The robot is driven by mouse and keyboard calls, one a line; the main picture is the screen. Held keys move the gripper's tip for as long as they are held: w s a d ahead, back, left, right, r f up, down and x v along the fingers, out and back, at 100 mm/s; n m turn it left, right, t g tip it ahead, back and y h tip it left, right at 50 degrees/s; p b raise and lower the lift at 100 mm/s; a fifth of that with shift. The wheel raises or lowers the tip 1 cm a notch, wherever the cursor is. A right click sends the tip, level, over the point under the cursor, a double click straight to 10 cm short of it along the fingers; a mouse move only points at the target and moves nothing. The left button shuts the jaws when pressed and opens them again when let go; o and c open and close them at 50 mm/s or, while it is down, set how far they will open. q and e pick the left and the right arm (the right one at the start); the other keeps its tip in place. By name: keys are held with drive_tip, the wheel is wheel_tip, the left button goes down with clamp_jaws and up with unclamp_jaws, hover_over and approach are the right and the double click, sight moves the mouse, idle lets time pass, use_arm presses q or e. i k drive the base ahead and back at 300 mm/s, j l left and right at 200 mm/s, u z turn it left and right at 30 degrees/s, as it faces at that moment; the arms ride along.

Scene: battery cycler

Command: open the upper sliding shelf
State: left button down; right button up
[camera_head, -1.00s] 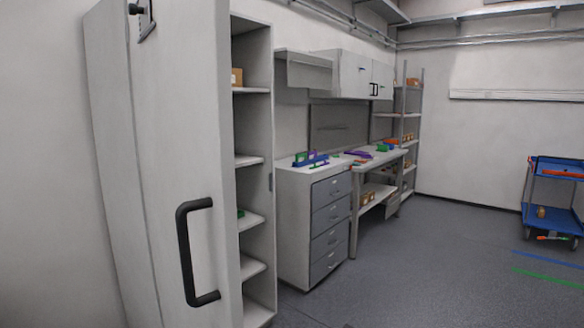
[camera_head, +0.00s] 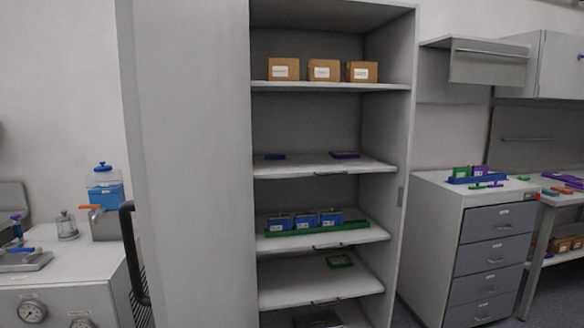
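A tall grey cabinet (camera_head: 390,60) stands open in the middle, with its door (camera_head: 190,160) swung out to the left and a black bar handle (camera_head: 131,250) on the door's left edge. Inside, the top shelf (camera_head: 330,87) is fixed-looking and holds three brown boxes (camera_head: 324,71). A lower sliding shelf (camera_head: 375,236) holds blue units on a green rack (camera_head: 318,228). Neither gripper is in view.
A grey drawer unit (camera_head: 495,250) and a workbench (camera_head: 562,199) stand to the right, with a wall cabinet (camera_head: 490,62) above. A bench (camera_head: 60,275) with gauges and a blue-filled container (camera_head: 105,190) is at the left.

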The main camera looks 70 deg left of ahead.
sight(312, 164)
drive_tip(key=i+j+u, duration=0.2)
drive_tip(key=u, duration=0.25)
drive_tip(key=i+u, duration=0.85)
drive_tip(key=i+l+u, duration=0.2)
drive_tip(key=u, duration=0.25)
drive_tip(key=i, duration=0.1)
